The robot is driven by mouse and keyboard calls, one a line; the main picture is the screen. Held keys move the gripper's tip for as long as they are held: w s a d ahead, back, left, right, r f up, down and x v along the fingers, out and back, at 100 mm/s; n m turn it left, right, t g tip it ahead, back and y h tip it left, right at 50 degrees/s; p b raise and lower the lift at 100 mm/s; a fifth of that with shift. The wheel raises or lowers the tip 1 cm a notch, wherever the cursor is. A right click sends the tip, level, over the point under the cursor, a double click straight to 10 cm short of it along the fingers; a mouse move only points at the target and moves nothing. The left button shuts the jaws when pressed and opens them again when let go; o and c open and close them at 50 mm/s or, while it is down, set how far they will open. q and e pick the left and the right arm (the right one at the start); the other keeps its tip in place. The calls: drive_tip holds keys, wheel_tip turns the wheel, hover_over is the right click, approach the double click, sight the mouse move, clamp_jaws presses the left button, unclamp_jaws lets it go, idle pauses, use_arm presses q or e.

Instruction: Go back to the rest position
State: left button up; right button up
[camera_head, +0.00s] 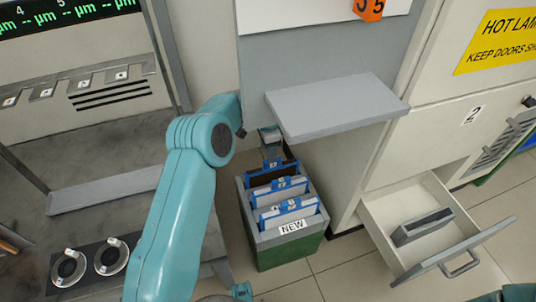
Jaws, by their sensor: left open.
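My left arm rises from the bottom of the view and bends at its teal wrist. My left gripper (270,147) is small and partly hidden, just above the far end of the green-based bin marked NEW (291,237). It is open, and I see nothing held in it. The bin holds several blue-framed panels (284,206) standing in a row, the farthest one dark. I cannot tell whether the gripper touches the farthest panel.
A grey shelf (335,106) juts out right of the gripper. A bench with two round knobs (111,256) stands at left. Tiled floor shows between the bin and drawer.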

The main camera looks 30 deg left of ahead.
use_arm(q)
drive_tip(key=shift+r, duration=0.5)
